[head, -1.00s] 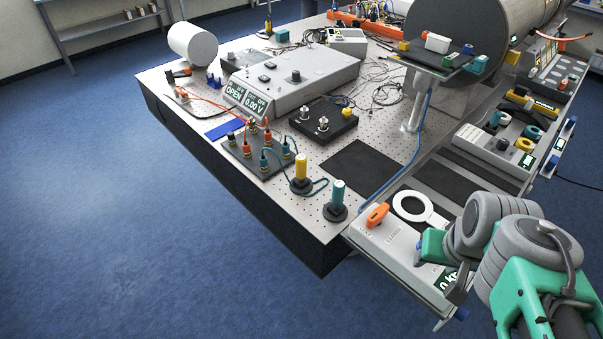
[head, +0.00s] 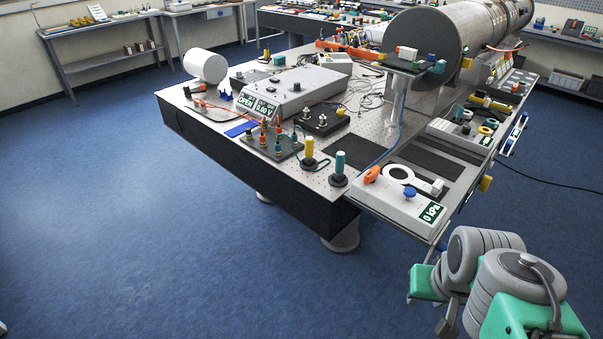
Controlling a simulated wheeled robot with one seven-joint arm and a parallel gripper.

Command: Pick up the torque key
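I cannot tell for sure which object is the torque key. A small yellow-and-black tool (head: 490,103) lies on the right side shelf of the table and may be it, but it is too small to be certain. My gripper (head: 437,300) is at the lower right, in front of the table corner and over the floor. It is well apart from that tool and touches nothing that I can see. Its fingers are partly hidden by my arm, so their opening is unclear.
A grey box with a 0 kPa display (head: 420,210), a white ring and an orange handle (head: 371,174) stands at the near table corner. Yellow (head: 309,150) and teal (head: 339,163) posts stand nearby. A large metal cylinder (head: 440,40) is behind. Blue floor (head: 150,240) at left is clear.

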